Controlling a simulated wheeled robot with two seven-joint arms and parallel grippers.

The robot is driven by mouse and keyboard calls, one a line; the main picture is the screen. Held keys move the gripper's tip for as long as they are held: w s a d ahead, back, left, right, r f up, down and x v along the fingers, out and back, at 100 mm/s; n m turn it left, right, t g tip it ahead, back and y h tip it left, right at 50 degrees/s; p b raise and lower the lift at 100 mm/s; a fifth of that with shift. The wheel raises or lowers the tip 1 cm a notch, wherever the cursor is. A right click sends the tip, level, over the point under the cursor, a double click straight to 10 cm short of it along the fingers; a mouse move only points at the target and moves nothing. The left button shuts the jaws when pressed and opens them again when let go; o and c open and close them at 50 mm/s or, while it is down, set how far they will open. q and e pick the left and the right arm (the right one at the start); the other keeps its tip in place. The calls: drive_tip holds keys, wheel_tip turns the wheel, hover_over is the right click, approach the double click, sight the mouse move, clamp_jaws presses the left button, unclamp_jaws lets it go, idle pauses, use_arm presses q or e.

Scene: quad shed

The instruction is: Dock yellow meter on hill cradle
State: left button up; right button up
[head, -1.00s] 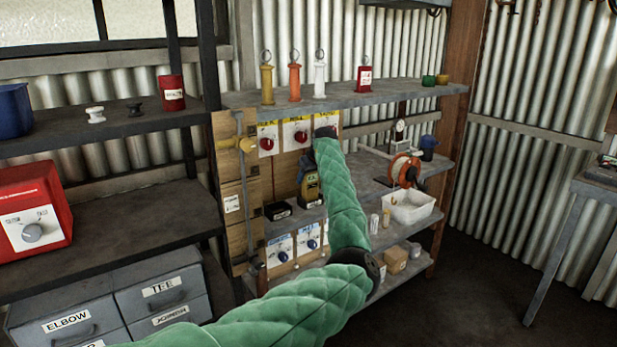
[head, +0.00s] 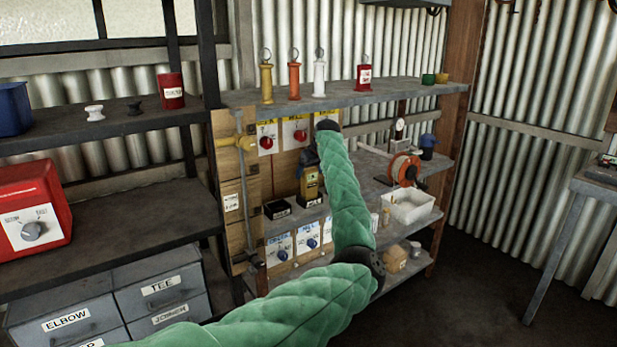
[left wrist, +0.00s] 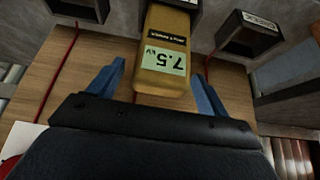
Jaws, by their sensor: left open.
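The yellow meter (head: 310,185) stands upright at the board on the shelf unit, its lower end at a dark cradle. In the left wrist view the meter (left wrist: 163,62) appears upside down, with a green 7.5 kV display, its far end at a black cradle (left wrist: 70,8). My left gripper (left wrist: 157,76) is open, its blue fingers on either side of the meter's near end with gaps showing. In the head view the gripper is mostly hidden by my green-sleeved arm. A second black cradle (head: 278,209) is empty beside the meter. The meter's cradle label is unreadable. My right gripper is not in view.
Panels with red knobs (head: 267,143) sit above the meter and panels with blue knobs (head: 282,255) below. A yellow-handled lever (head: 235,143) stands to the left. A white bin (head: 408,207) and an orange reel (head: 404,170) are to the right.

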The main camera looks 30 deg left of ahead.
use_arm(q)
drive_tip(key=v, duration=0.9)
drive_tip(key=shift+r+b, duration=0.15)
drive_tip(key=shift+b, duration=0.2)
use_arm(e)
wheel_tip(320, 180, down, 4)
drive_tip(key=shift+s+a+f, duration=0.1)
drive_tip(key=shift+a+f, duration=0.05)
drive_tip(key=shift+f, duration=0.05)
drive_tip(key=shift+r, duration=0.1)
